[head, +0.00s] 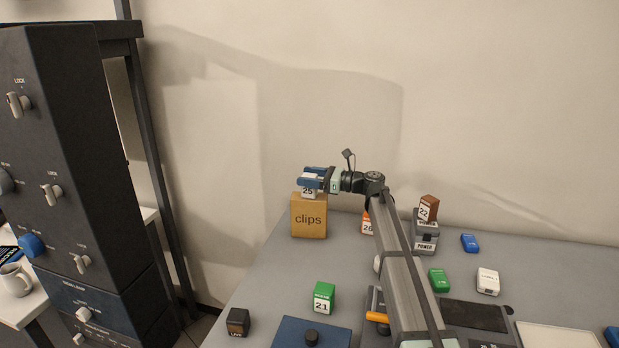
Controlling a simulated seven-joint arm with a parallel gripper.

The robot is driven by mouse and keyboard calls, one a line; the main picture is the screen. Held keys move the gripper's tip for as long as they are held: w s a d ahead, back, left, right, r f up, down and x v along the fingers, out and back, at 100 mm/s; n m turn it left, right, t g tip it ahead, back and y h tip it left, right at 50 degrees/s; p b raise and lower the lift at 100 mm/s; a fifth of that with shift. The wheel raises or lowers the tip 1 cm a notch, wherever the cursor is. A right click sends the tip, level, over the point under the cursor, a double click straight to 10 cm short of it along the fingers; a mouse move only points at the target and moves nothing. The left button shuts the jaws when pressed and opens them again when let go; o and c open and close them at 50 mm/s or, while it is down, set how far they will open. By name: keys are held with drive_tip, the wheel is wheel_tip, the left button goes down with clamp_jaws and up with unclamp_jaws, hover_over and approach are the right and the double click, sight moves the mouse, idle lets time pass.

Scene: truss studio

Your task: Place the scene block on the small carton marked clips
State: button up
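The small brown carton marked clips (309,218) stands upright at the table's back left. A block marked 25 (308,191), with a white number face, is at the carton's top. My gripper (312,179), with blue fingers, reaches in from the right and appears shut on this block. The fingers hide much of the block. I cannot tell whether its underside touches the carton. Other numbered blocks are a green one marked 21 (324,298), an orange one marked 26 (367,223) partly behind my arm, and a brown one marked 22 (428,208).
The block marked 22 sits on a grey box marked power (425,238). A dark cube (238,322) and a blue panel (300,335) are at the front. Small blue, green and white items lie right of my arm. The table (275,275) is clear before the carton.

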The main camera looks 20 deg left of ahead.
drive_tip(key=shift+d+r, duration=0.1)
drive_tip(key=shift+r, duration=0.05)
drive_tip(key=d, duration=1.2)
